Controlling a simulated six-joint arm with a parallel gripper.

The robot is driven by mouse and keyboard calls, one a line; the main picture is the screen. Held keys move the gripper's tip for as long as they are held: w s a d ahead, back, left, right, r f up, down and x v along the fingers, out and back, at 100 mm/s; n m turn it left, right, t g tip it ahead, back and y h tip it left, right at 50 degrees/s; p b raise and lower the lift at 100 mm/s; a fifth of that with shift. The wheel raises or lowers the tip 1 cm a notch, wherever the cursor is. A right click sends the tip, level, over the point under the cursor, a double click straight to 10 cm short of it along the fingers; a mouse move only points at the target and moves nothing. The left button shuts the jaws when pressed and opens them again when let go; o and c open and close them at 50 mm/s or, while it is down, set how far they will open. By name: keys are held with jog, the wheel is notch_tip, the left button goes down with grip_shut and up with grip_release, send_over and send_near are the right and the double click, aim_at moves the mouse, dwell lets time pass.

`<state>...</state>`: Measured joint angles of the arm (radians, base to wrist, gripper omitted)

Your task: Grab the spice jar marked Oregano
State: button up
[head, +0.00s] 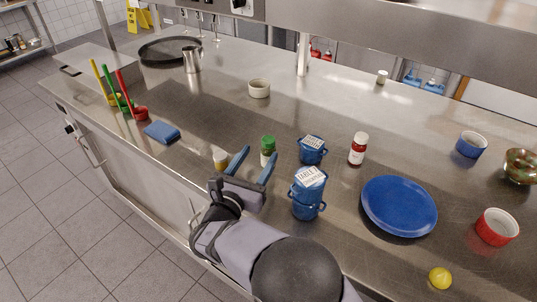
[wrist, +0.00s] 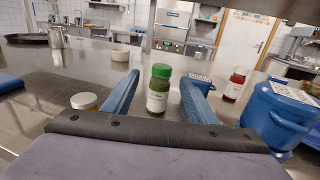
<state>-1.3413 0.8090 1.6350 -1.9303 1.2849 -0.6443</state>
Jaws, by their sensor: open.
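A small spice jar with a green lid and green contents (head: 267,151) stands upright on the steel counter. It also shows in the wrist view (wrist: 158,92), with a white label too small to read. My gripper (head: 258,160) is open, and its two blue fingers point toward this jar. In the wrist view the jar appears between the fingers, which do not visibly touch it. A second jar with a red filling and white lid (head: 357,149) stands further right. A third small jar with a pale lid (head: 220,159) stands just left of my gripper.
Blue lidded pots with paper labels, a small one (head: 312,151) and a larger one (head: 307,196), stand close right of my gripper. A blue plate (head: 399,206) lies further right. A blue sponge (head: 162,132) lies left. The counter behind the green-lidded jar is mostly clear.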

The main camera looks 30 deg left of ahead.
aim_at(266, 146)
jog(key=shift+p+x, duration=1.3)
jog(key=shift+x, duration=1.8)
jog(key=shift+w, duration=0.45)
jog(key=shift+d, duration=0.1)
grip_shut()
jog(key=shift+r, duration=0.15)
notch_tip(266, 146, up, 10)
jog(key=shift+f+b, duration=0.1)
jog(key=shift+b, duration=0.9)
